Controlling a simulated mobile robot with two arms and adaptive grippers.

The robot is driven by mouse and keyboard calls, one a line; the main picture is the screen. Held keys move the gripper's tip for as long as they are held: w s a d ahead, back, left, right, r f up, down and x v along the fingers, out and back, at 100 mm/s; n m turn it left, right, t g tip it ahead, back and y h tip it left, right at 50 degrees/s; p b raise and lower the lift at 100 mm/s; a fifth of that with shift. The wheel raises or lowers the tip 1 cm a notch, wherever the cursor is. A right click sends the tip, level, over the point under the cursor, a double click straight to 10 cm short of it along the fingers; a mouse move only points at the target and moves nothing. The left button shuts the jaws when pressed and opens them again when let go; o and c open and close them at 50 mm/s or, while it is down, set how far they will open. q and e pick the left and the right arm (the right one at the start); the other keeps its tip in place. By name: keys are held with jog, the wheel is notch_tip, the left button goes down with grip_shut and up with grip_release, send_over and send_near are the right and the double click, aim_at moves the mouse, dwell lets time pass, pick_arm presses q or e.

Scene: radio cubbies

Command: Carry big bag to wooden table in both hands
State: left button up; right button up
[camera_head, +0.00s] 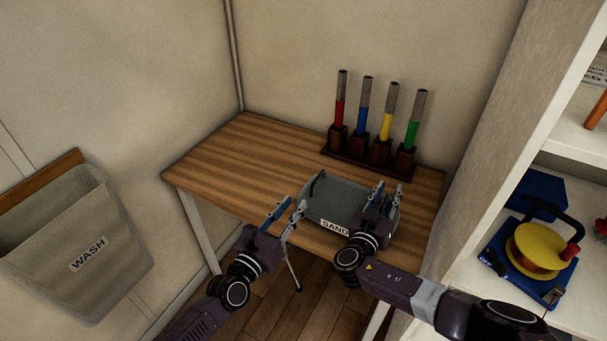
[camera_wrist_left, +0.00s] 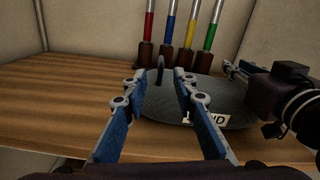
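The big bag (camera_head: 338,195) is a dark grey rounded bag with a label reading "SAND". It rests on the wooden table (camera_head: 225,155) near its front edge. A dark loop handle stands at its left end and shows in the left wrist view (camera_wrist_left: 160,70). My left gripper (camera_head: 284,211) is open and empty, in front and left of the bag. In the left wrist view its spread blue fingers (camera_wrist_left: 154,90) point toward the bag, with the handle beyond them. My right gripper (camera_head: 385,190) is at the bag's right end; whether its fingers hold anything is unclear.
A dark rack (camera_head: 365,163) with red, blue, yellow and green tubes stands at the table's back. The table's left part is clear. A "WASH" bin (camera_head: 75,240) hangs on the left wall. White shelves at right hold a yellow reel (camera_head: 540,250).

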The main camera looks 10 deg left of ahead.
aim_at(381, 209)
jog(key=v, duration=1.1)
jog(key=shift+s, duration=0.35)
